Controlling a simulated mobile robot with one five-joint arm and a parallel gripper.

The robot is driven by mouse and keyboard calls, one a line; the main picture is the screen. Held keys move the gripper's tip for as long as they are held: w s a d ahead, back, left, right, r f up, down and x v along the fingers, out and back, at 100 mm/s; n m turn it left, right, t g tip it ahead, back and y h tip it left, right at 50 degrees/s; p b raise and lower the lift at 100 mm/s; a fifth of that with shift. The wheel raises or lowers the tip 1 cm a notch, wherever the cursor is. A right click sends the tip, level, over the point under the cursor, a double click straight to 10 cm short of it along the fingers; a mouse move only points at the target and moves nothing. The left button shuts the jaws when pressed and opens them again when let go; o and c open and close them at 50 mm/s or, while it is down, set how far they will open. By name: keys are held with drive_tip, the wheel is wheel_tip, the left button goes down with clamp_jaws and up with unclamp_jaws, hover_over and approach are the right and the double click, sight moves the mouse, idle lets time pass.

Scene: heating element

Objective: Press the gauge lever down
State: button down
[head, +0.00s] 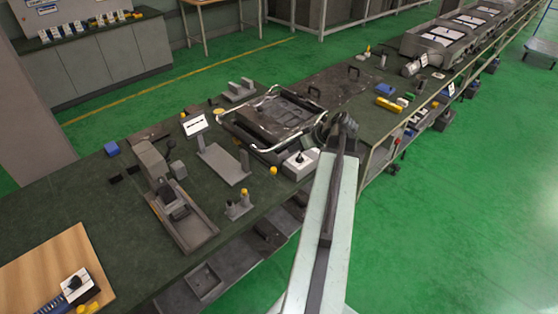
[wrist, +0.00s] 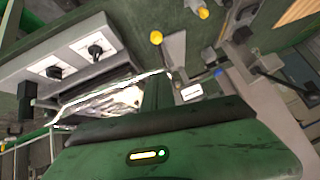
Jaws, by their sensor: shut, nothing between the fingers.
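A grey gauge-like fixture (head: 152,163) stands on the green bench, left of centre in the head view. My gripper (wrist: 158,92) is shut and empty. In the head view my arm reaches forward at right of centre, well apart from the lever, and its fingertips are hard to make out.
A dark square plate with light tubing (head: 268,120) lies mid-bench. A white box with a black knob (head: 300,163) sits at the front edge near my arm. Bare bench shows at left.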

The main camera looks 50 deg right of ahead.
drive_tip(key=b, duration=0.8)
hover_over(270, 167)
drive_tip(key=s+d, duration=0.2)
drive_tip(key=s, duration=0.1)
wheel_tip(270, 167, down, 8)
drive_tip(key=f+b, duration=0.1)
drive_tip(key=a+f+b, duration=0.1)
drive_tip(key=f, duration=0.1)
drive_tip(key=shift+s+a+f+b, duration=0.1)
drive_tip(key=shift+s+a+b, duration=0.05)
drive_tip(key=shift+s+b, duration=0.2)
